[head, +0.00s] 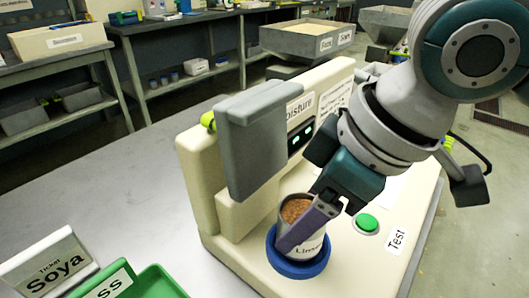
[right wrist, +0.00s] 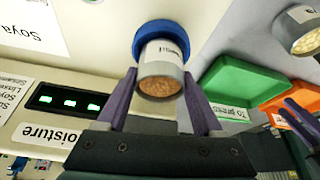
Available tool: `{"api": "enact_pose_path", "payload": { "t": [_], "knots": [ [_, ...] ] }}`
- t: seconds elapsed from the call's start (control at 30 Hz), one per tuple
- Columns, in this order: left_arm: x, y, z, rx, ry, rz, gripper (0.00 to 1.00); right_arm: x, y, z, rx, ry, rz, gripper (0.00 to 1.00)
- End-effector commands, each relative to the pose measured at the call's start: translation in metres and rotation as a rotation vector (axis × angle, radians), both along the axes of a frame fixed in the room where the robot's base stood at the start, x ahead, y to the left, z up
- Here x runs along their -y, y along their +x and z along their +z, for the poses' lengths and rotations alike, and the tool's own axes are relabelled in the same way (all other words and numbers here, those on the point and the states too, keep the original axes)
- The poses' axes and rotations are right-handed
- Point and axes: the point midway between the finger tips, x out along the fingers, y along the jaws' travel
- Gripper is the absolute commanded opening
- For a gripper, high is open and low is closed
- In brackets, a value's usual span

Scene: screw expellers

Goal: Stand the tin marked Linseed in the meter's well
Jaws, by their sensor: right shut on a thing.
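The tin (head: 312,246) has a pale label starting "Lin" and is full of brown seeds. It is upright at the blue ring of the meter's well (head: 300,268); I cannot tell whether its base rests on the bottom. My right gripper (head: 305,226) is shut on the tin, one purple finger across its near side. In the right wrist view the tin (right wrist: 161,68) sits between both fingers, with the blue ring (right wrist: 140,36) behind its base. The cream moisture meter (head: 350,262) has a grey raised part. A purple-fingered gripper, apparently my left (right wrist: 300,112), shows partly at the right edge.
A green button (head: 367,223) marked Test is right of the well. A Soya ticket holder (head: 45,265) and a green tray (head: 150,284) are at lower left. The right wrist view also shows an orange tray (right wrist: 292,118) and another seed-filled tin (right wrist: 304,36).

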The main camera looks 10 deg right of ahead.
Motion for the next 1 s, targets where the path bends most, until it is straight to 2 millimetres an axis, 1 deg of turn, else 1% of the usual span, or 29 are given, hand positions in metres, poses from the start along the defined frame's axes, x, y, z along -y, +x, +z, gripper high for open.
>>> {"api": "enact_pose_path", "payload": {
  "t": [0.03, 0.07, 0.63, 1.0],
  "knots": [
    [0.000, 0.000, -0.004, 0.000, -0.001, 0.001, 0.50, 0.000, 0.000, -0.004, 0.001, 0.000, 0.000, 0.10],
    [0.000, 0.000, -0.005, 0.000, -0.001, 0.001, 0.50, 0.000, 0.000, -0.004, 0.001, 0.000, 0.000, 0.10],
    [0.003, 0.000, -0.003, 0.002, -0.010, 0.006, 0.50, 0.000, 0.000, -0.002, 0.001, -0.001, 0.000, 0.10],
    [0.001, 0.001, 0.007, 0.002, -0.006, 0.003, 0.50, 0.000, 0.000, -0.001, 0.000, 0.000, -0.001, 0.10]
  ]
}}
